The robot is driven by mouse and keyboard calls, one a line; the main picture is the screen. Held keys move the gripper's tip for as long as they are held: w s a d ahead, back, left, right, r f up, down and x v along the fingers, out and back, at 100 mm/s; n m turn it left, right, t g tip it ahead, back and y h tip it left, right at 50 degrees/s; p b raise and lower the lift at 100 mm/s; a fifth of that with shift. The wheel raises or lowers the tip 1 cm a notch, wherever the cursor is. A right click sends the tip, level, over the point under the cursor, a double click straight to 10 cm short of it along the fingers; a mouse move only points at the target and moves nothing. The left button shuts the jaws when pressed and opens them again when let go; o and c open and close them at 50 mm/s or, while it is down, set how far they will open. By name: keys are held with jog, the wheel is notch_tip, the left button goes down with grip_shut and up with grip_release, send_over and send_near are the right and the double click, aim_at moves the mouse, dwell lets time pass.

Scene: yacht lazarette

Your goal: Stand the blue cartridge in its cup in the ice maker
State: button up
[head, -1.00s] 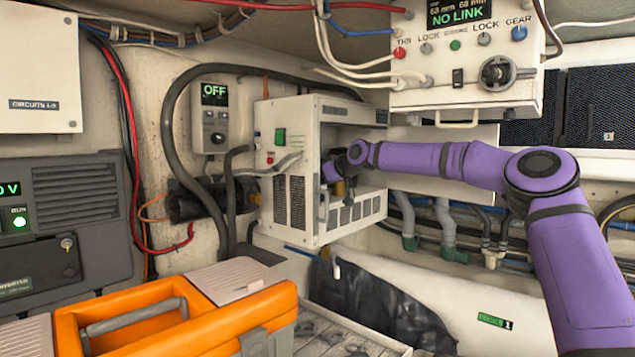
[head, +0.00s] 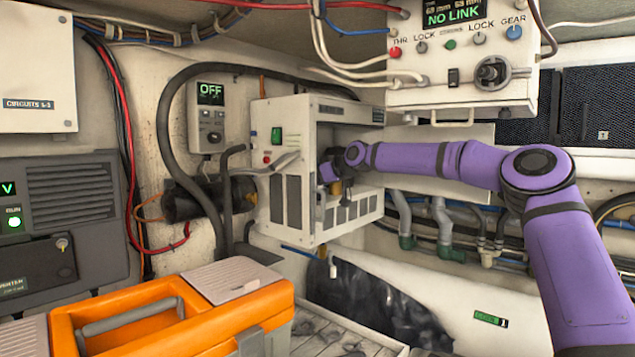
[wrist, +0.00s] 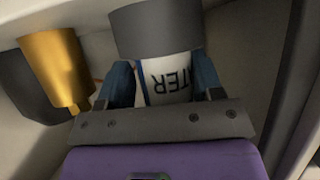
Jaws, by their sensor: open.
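In the wrist view a white cylinder with blue edging and upside-down lettering ending in "TER" (wrist: 168,80) stands between the two fingers of my open gripper (wrist: 163,72). It appears to be the cartridge; little of its blue shows. Its far end meets a wide dark grey round part (wrist: 155,28); I cannot tell whether that is a cap or the cup. In the head view my gripper (head: 328,172) is inside the open front of the white ice maker (head: 284,208), and the cartridge is hidden there.
A gold cylinder (wrist: 58,65) is close to the left of my gripper, with a dark one (wrist: 25,85) beside it. The ice maker's walls surround the gripper closely. A control box (head: 462,95) hangs above my arm. An orange toolbox (head: 150,325) is in front.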

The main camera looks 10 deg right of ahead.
jog(key=shift+s+a+f+g, duration=0.15)
jog(key=shift+f+g, duration=0.15)
jog(key=shift+f, duration=0.45)
jog(key=shift+r, duration=0.25)
jog(key=r+v, duration=0.1)
jog(key=v, duration=0.7)
jog(key=shift+a, duration=0.15)
